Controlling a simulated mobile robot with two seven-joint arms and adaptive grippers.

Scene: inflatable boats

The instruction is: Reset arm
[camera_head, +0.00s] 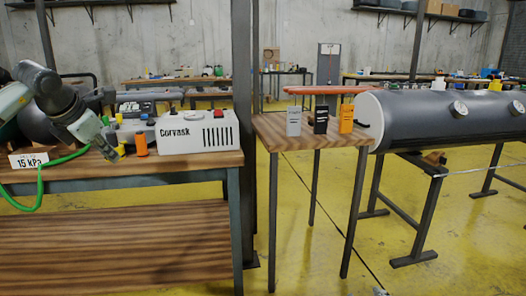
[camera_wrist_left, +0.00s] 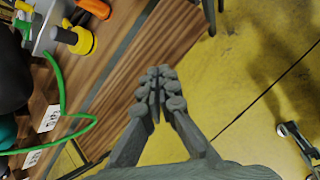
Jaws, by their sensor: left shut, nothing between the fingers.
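My left gripper (camera_head: 112,150) is at the left of the head view, above the wooden workbench (camera_head: 120,228) and left of the white Corvask box (camera_head: 197,132). In the left wrist view my left gripper (camera_wrist_left: 160,85) is shut with its fingertips together and nothing between them. It is over the bench's edge, with yellow floor below and to the right. A green hose (camera_head: 38,190) hangs over the bench front at the left. My right gripper is not in view.
An orange cylinder (camera_head: 141,143) stands beside the white box. A small table (camera_head: 300,127) carries grey, black and orange boxes. A large grey inflatable tube (camera_head: 430,118) lies on stands at the right. A pressure sign (camera_head: 29,160) reads 15 kPa. The yellow floor between is open.

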